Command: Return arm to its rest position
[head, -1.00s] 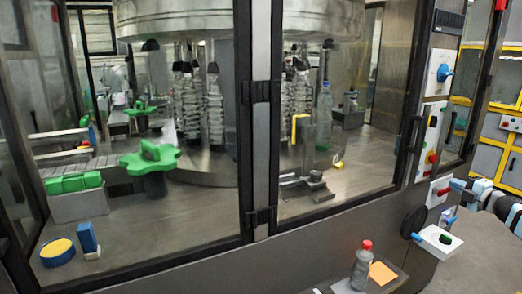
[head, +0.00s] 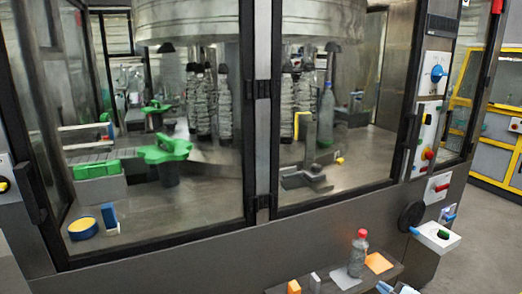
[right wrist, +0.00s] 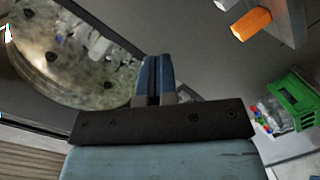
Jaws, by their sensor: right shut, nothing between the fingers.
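My right gripper (head: 396,288) shows only in part at the bottom edge of the head view, as pale blue pieces just in front of a small dark shelf (head: 335,270). In the right wrist view its two blue fingers (right wrist: 155,80) are together with nothing between them. Most of the right arm is out of the head view. My left gripper is in neither view.
A bottle with a red cap (head: 358,253), an orange sheet (head: 378,262) and an orange block (head: 294,287) are on the shelf. The glazed machine stands behind, with a white control box (head: 437,237) at right. A green crate (right wrist: 293,98) shows in the wrist view.

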